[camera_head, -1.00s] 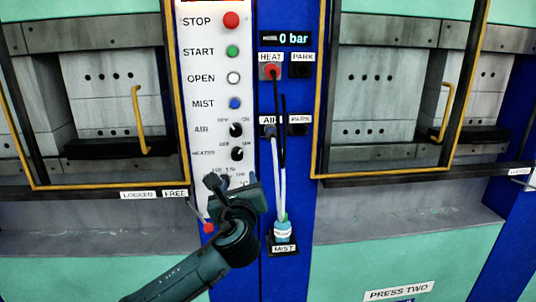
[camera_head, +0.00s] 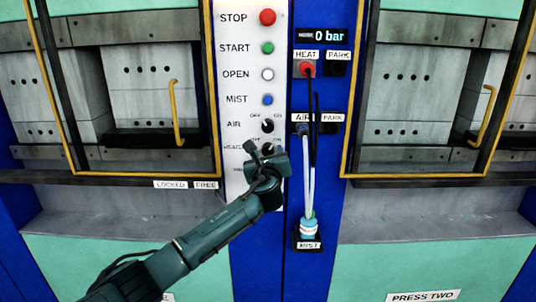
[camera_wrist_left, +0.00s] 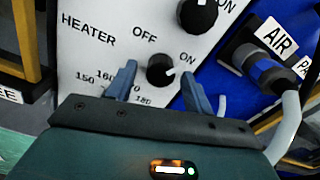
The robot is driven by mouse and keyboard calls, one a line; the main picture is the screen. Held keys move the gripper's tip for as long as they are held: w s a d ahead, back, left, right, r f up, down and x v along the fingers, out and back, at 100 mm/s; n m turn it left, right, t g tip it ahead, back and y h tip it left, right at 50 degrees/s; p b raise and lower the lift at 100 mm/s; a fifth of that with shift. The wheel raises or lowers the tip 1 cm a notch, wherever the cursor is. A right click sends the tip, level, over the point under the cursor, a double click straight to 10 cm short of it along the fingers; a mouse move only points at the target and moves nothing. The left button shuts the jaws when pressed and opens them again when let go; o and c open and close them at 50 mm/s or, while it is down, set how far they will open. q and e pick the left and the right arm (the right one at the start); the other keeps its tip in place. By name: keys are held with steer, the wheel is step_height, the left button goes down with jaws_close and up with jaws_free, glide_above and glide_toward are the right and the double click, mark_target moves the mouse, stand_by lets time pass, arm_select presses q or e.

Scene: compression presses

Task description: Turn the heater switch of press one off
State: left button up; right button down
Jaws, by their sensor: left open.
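The heater switch (camera_wrist_left: 160,71) is a round black knob with a white mark, on the white panel of the press at left. In the left wrist view its mark points right, towards the ON label, away from OFF. In the head view the switch (camera_head: 267,145) is partly hidden by my gripper. My left gripper (camera_wrist_left: 158,70) is open, with one blue-grey finger on each side of the knob. I cannot tell whether the fingers touch it. In the head view the left gripper (camera_head: 266,157) is in front of the lower panel. My right gripper is not in view.
The black air knob (camera_head: 267,126) sits just above. The MIST (camera_head: 267,99), OPEN, START and STOP buttons (camera_head: 267,17) are higher. The plugged air connector (camera_wrist_left: 258,66) and its hose are close on the right.

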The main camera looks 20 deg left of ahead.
arm_select(q)
steer(key=shift+w, duration=0.1)
steer(key=c, duration=1)
